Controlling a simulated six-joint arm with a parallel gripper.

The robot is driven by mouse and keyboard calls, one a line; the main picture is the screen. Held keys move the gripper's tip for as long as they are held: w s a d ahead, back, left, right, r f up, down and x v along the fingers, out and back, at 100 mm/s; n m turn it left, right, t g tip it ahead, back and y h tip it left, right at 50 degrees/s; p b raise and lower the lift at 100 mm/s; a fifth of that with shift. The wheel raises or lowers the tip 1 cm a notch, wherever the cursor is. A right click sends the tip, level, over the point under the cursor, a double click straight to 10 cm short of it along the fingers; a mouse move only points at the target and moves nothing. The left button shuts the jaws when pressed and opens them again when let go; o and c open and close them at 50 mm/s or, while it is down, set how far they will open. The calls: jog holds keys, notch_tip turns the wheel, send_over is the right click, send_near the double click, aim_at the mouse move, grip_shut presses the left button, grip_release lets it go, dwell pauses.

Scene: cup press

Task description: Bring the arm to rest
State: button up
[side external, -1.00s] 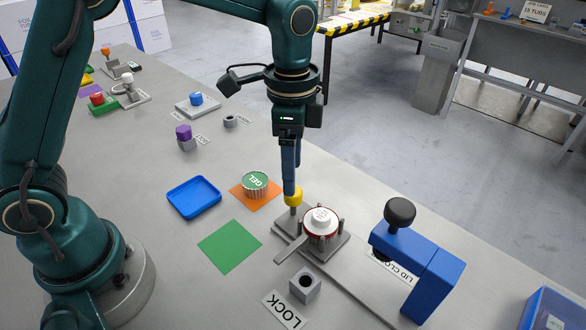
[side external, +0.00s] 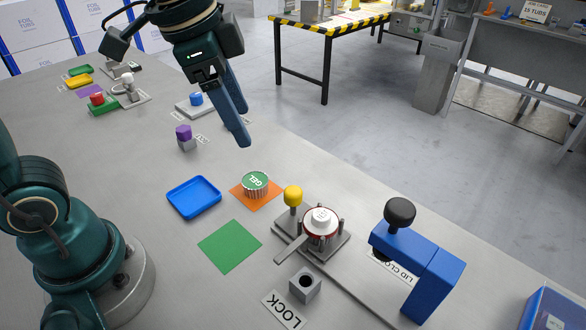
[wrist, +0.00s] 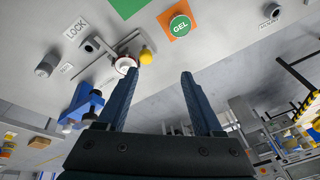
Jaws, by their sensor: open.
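My gripper (side external: 242,128) is raised above the table, tilted, with its blue fingers apart and nothing between them. It is up and to the left of the press fixture, clear of everything on the table. In the wrist view the two fingers (wrist: 157,85) stand wide apart. The yellow knob (side external: 293,195) stands upright on the grey fixture, and it also shows in the wrist view (wrist: 146,57). A white-topped cup with a red rim (side external: 321,222) sits in the fixture beside it. The blue lid press (side external: 420,262) with its black knob stands to the right.
The GEL tub (side external: 255,184) stands on an orange square. A blue tray (side external: 194,197), a green square (side external: 230,247) and a grey socket block (side external: 305,285) by the LOCK label lie nearby. A purple piece (side external: 184,133) and several coloured parts stand farther back.

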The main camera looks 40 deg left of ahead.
jog(key=s+a+f+n+t, duration=0.2)
jog(key=s+f+n, duration=0.2)
jog(key=s+n, duration=0.3)
jog(key=shift+s+n, duration=0.3)
jog(key=shift+s, duration=0.5)
dwell(0.7)
